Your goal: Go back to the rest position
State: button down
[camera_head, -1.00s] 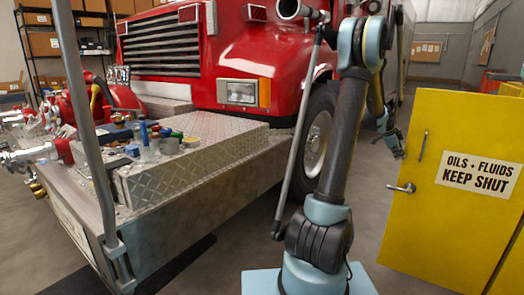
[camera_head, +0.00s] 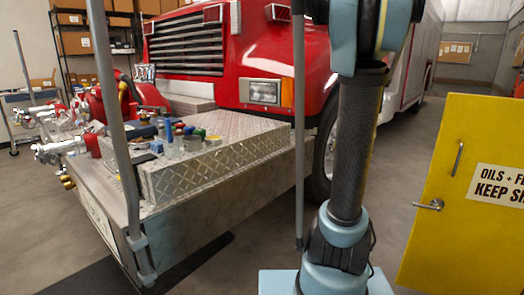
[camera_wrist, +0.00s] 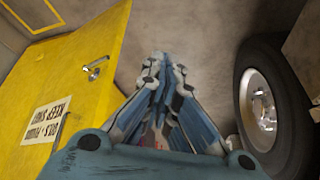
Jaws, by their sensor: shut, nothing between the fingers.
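My gripper (camera_wrist: 160,85) shows in the wrist view with its blue-grey fingers drawn together and nothing between them. It points over bare grey floor, between the yellow cabinet door and the truck wheel. In the head view my arm stands upright right of centre, and the gripper is out of sight there.
A yellow door (camera_head: 475,210) marked "KEEP SHUT" stands at the right; it also shows in the wrist view (camera_wrist: 75,75). The red truck (camera_head: 270,50) fills the back. Its diamond-plate bumper (camera_head: 225,160) carries several small bottles and fittings (camera_head: 185,138). A wheel (camera_wrist: 262,105) is close on the right.

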jog(key=s+a+f+n+y, duration=0.1)
jog(key=s+a+f+n, duration=0.2)
jog(key=s+a, duration=0.4)
jog(key=s+a+f+n+y, duration=0.1)
jog(key=s+a+f+n, duration=0.3)
jog(key=s+a+n, duration=0.2)
jog(key=s+a+f+n+y, duration=0.2)
jog(key=s+a+f+n, duration=0.2)
jog(key=s+a, duration=0.5)
jog(key=shift+s+a+f+n+g, duration=0.15)
jog(key=shift+s+a+n+g, duration=0.15)
jog(key=shift+s, duration=0.7)
